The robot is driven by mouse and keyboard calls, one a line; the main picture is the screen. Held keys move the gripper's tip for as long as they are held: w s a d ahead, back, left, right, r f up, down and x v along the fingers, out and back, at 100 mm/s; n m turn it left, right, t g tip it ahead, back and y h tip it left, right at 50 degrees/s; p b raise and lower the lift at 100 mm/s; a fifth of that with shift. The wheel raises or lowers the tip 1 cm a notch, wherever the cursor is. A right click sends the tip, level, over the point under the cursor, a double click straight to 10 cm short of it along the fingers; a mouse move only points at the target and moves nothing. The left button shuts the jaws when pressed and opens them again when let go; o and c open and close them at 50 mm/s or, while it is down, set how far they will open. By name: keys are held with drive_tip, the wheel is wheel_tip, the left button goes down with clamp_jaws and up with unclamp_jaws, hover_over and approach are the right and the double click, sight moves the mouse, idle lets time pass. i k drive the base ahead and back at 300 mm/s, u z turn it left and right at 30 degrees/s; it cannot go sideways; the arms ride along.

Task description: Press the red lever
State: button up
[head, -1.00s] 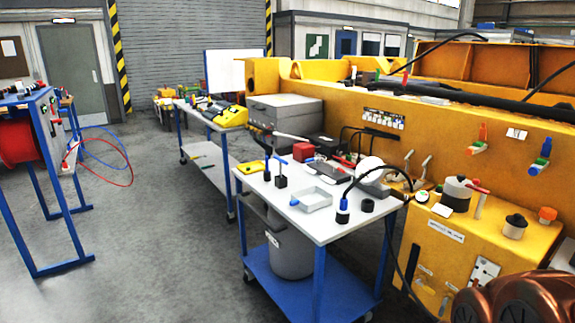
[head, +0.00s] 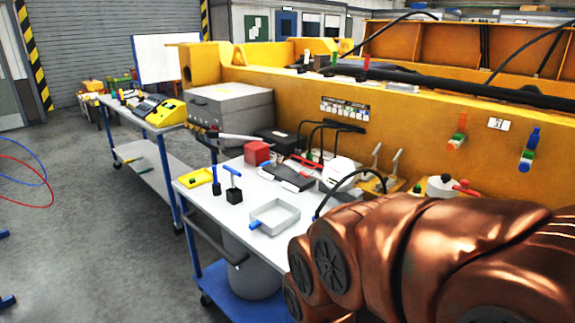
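A red lever (head: 466,188) shows at the right in the head view, beside a white round container with a dark top (head: 440,187). Its lower part is hidden behind my copper-coloured arm, and so is most of the yellow cabinet under it. An orange-red handle (head: 461,123) with green below it sticks out of the yellow machine wall above. A blue handle (head: 532,137) is to its right. My arm fills the lower right. My gripper is not visible, so its opening and its distance from the lever cannot be told.
A white-topped blue cart (head: 225,218) in the middle carries a grey tray (head: 273,217), a red block (head: 257,153) and several tools. The long yellow machine (head: 400,125) stands behind it. A second cart (head: 150,158) is further left.

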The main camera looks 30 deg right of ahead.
sight(302, 173)
drive_tip(key=z, duration=0.35)
drive_tip(key=i, duration=0.95)
drive_tip(key=z, duration=0.5)
